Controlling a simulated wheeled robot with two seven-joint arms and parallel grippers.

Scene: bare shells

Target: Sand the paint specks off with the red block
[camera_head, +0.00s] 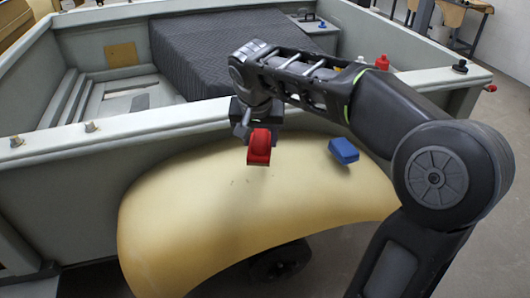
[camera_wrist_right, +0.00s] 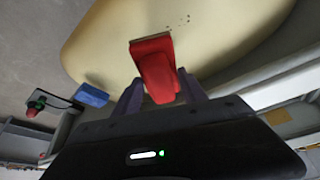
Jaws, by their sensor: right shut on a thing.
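The red block (camera_head: 259,147) is in the grip of my right gripper (camera_head: 262,134), just above the tan curved fender. In the right wrist view the red block (camera_wrist_right: 154,66) sits between the two fingers of the gripper (camera_wrist_right: 160,92). The fender (camera_head: 190,205) is a smooth rounded panel on the side of the grey vehicle body. Small dark paint specks (camera_head: 234,182) lie on the fender below and left of the block. The specks also show in the right wrist view (camera_wrist_right: 184,20). I cannot tell whether the block touches the fender. My left gripper is not in view.
A blue block (camera_head: 343,151) rests on the upper right part of the fender, near my right forearm. The grey body wall (camera_head: 60,185) rises behind the fender. A dark wheel (camera_head: 280,262) sits underneath. Red and black fittings (camera_head: 382,62) stand on the rim.

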